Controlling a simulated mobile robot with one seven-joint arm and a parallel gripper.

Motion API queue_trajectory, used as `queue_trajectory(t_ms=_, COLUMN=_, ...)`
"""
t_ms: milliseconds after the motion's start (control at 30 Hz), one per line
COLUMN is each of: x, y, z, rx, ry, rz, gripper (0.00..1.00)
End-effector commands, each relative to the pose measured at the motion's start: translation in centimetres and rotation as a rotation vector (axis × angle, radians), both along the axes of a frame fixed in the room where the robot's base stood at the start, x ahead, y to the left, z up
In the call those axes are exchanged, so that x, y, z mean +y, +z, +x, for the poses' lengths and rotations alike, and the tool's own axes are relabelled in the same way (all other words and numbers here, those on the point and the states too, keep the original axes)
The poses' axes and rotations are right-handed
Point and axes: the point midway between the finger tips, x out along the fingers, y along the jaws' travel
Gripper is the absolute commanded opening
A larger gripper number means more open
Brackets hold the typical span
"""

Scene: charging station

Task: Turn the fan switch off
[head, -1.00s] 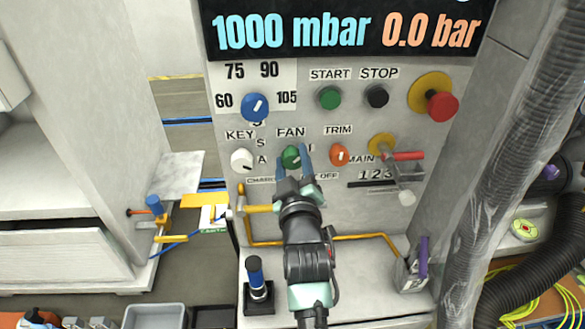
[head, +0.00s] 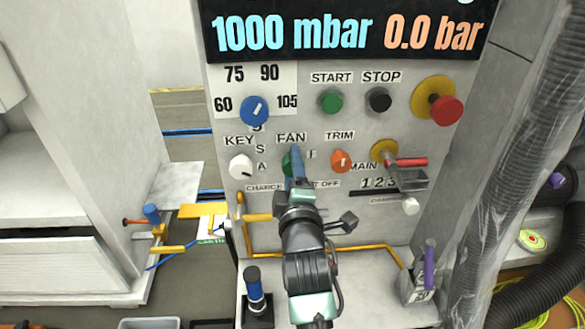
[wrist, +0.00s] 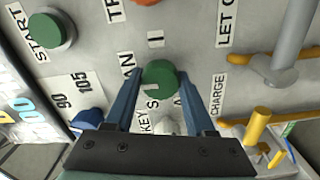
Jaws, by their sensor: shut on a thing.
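The fan switch is a round green knob (head: 286,163) under the FAN label on the upright grey panel. In the head view my gripper (head: 295,162) is at this knob, and its blue fingers hide much of it. In the wrist view the green knob (wrist: 159,76) sits between the two blue fingertips (wrist: 158,86), one on each side. The gripper is shut on the knob. A pale mark shows on the knob's face, near its lower left edge in the wrist view.
A white KEY knob (head: 241,166) is close on the left and an orange TRIM knob (head: 341,160) on the right. A red-handled lever (head: 408,162) juts out farther right. Yellow pipes (head: 345,252) run below.

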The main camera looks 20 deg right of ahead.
Motion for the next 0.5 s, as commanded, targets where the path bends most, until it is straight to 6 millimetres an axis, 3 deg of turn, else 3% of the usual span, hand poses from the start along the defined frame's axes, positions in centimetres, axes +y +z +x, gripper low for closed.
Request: queue_trajectory(t_ms=500, x=-0.03, y=-0.17, z=-0.02, rx=0.015, ry=-0.001, rz=-0.037, gripper=0.00)
